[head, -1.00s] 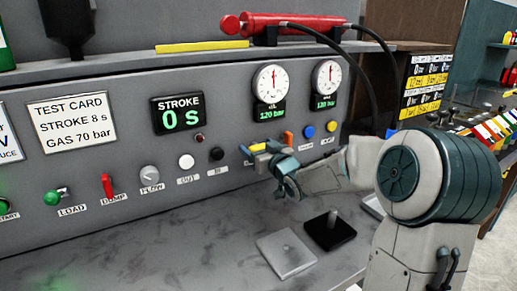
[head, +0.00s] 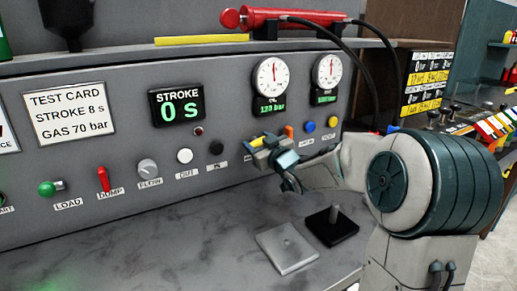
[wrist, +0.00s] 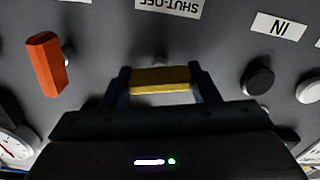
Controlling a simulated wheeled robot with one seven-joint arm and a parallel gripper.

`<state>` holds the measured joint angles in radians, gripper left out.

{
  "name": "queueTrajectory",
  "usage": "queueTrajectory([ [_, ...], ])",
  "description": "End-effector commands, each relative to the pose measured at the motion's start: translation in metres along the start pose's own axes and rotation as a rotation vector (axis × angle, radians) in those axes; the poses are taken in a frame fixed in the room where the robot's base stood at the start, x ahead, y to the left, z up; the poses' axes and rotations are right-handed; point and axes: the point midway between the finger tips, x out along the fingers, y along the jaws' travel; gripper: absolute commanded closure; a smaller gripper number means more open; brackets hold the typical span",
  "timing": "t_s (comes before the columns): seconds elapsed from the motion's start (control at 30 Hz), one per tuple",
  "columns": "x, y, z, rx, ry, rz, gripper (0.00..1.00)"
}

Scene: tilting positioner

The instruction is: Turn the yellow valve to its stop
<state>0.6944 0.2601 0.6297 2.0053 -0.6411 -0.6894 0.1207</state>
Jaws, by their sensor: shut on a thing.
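The yellow valve (head: 257,141) is a small bar-shaped handle on the grey sloping panel, under the left gauge. In the wrist view the yellow handle (wrist: 160,79) lies level across the picture, between the two dark fingers. My gripper (wrist: 160,85) is shut on it, with one finger at each end. In the head view my gripper (head: 263,147) covers part of the handle and its label. An upside-down SHUT-OFF label (wrist: 168,6) shows above the handle in the wrist view. The valve's stop cannot be made out.
An orange handle (wrist: 45,63) and a black knob (wrist: 257,78) flank the valve. A blue button (head: 309,127) and a yellow button (head: 332,122) sit further right. A grey plate (head: 287,250) and a black block with a peg (head: 331,226) lie on the bench below.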

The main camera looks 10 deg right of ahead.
Motion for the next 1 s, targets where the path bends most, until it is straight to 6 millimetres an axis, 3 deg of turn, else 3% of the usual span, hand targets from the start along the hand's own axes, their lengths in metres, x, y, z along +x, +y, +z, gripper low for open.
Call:
queueTrajectory([
  [1.0, 0.0002, -0.0054, 0.0063, -0.963, 0.0, -0.001, 0.68],
])
